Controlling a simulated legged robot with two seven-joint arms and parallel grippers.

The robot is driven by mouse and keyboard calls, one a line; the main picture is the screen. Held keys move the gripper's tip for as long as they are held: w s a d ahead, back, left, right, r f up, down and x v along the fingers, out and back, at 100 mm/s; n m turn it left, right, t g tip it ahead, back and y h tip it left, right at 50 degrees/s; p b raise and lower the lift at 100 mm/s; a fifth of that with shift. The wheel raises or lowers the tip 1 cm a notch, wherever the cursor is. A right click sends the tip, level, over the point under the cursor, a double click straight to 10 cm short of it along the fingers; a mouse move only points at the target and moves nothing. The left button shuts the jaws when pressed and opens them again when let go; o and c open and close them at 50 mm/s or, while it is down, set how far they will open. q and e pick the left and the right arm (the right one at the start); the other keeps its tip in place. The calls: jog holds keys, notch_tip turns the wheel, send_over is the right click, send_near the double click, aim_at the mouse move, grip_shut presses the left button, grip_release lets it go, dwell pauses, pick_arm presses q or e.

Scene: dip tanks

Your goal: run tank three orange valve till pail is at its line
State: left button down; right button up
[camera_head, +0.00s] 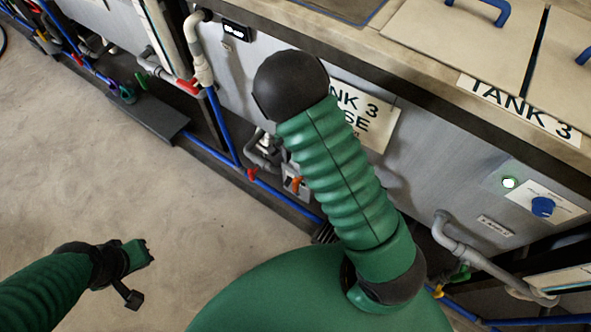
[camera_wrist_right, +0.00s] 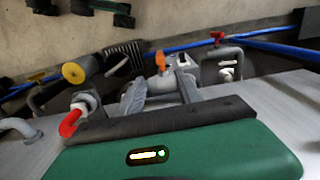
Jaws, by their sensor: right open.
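The orange valve handle (camera_wrist_right: 160,60) stands on a grey valve body, centred in the right wrist view. My right gripper (camera_wrist_right: 160,92) is open, with one grey finger on each side of the valve body; I cannot tell whether they touch it. An orange handle (camera_head: 296,184) also shows in the head view, beside my right arm and below the tank 3 sign (camera_head: 365,112). My right arm hides part of that sign. My left gripper (camera_head: 140,272) hangs over the floor at lower left, away from the tanks; its jaw state is unclear. I see no pail in either view.
A red valve (camera_head: 252,174) and blue pipe run left of the orange handle. Grey pipes, a yellow round handle (camera_wrist_right: 76,72) and a red fitting (camera_wrist_right: 70,122) stand close by in the wrist view. A blue knob (camera_head: 543,206) is on the tank front.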

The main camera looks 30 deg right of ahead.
aim_at(295, 184)
notch_tip(295, 184, down, 17)
jog(key=b, duration=0.5)
jog(key=shift+b, duration=0.4)
pick_arm(q)
jog(key=x, duration=0.2)
jog(key=s+x, duration=0.1)
jog(key=x, duration=0.2)
jog(key=shift+s+f, duration=0.1)
pick_arm(e)
grip_shut()
